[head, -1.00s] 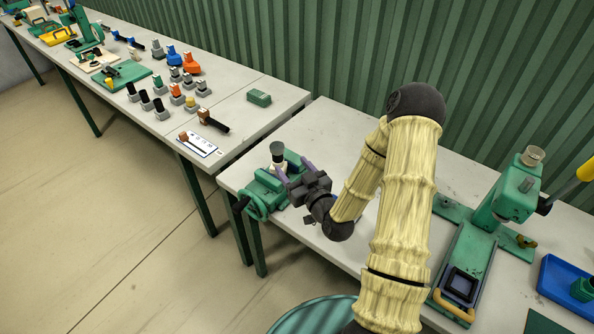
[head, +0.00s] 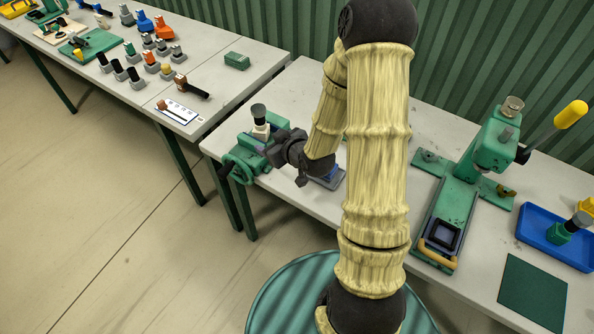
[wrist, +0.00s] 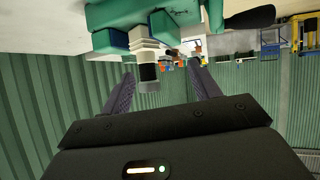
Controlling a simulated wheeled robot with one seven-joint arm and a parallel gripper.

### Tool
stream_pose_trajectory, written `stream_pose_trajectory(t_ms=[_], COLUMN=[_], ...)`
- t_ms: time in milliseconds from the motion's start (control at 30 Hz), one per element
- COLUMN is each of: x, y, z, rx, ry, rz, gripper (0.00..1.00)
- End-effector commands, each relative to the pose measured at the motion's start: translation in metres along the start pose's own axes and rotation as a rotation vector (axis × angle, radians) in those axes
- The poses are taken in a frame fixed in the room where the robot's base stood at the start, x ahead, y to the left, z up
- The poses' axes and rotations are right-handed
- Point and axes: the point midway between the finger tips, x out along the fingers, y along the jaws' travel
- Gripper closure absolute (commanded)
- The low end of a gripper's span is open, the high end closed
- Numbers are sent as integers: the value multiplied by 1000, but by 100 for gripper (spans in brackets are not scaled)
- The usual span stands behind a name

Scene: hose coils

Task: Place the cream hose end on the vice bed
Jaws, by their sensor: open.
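The cream hose end (head: 261,130) stands upright at the green vice (head: 245,155), with its dark cap on top. The wrist view is upside down; there the hose end (wrist: 143,45) hangs from the vice (wrist: 120,14), between its blue-faced jaws, its black cap towards me. Its exact contact with the vice bed is hidden. My gripper (wrist: 164,76) is open, its two purple fingers apart, with the hose end seen between their tips and seemingly just beyond them. In the head view my gripper (head: 274,152) is close to the right of the vice, fingers mostly hidden.
A green press (head: 490,150) and a blue tray (head: 555,240) stand to the right on the same table. A blue item (head: 328,178) lies beneath my arm. The left table (head: 215,85) carries several coloured fittings. A green wall rises behind.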

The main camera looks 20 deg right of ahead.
Motion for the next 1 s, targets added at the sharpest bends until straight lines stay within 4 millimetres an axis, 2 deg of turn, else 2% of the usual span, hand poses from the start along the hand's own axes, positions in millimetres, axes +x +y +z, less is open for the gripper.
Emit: stream_pose_trajectory(t_ms=[267,467,700,800,1000], x=[-49,-104,-172,-186,-190], y=[-4,-14,-41,-49,-51], z=[6,9,10,12,13], rx=[31,137,299,337,350], ry=[-349,-564,-769,-812,-829], rz=[60,119,148,147,146], gripper=[38,38,38,38,38])
